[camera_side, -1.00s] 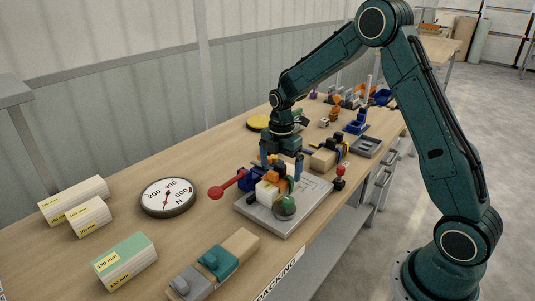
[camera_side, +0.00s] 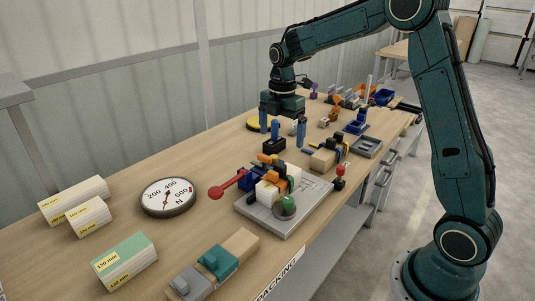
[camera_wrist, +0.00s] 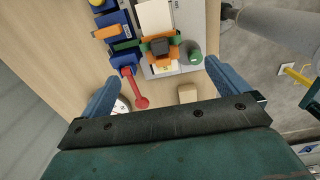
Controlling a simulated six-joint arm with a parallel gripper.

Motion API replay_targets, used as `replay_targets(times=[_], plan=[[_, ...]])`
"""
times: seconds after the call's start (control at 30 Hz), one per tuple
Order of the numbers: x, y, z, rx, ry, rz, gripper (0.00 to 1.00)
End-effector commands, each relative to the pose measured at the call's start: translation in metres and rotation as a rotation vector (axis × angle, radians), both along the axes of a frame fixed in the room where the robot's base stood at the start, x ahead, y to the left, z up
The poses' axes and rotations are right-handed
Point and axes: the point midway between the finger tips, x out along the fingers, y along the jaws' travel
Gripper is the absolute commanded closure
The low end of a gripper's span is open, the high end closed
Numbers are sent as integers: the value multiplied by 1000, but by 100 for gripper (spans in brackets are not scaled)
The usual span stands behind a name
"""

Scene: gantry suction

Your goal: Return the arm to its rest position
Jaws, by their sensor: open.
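My gripper (camera_side: 282,128) is open and empty in the side view, with its two blue fingers spread wide above the bench. It hangs above and behind the fixture plate (camera_side: 268,225), apart from it. On that plate stand a white block (camera_side: 268,191), orange and blue clamp parts, a red-knobbed lever (camera_side: 216,192) and a green knob (camera_side: 288,202). In the wrist view the fingers (camera_wrist: 165,90) frame the same fixture from above, with the red lever (camera_wrist: 138,101) and the green knob (camera_wrist: 194,55) between them. Nothing is between the fingertips at their own height.
A round force gauge (camera_side: 168,197) lies left of the fixture. White labelled blocks (camera_side: 125,262) are at the bench's left. A teal and grey clamp (camera_side: 217,261) is at the front. Several small fixtures and a grey tray (camera_side: 366,146) crowd the far end. Air above the bench is clear.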

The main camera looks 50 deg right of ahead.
Motion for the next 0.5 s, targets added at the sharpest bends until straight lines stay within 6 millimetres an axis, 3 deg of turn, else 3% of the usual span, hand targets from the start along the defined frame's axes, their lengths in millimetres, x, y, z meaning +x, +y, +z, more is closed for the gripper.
replay_targets(times=[0.5], plan=[[-2,2,3,-1,-6,-12,1]])
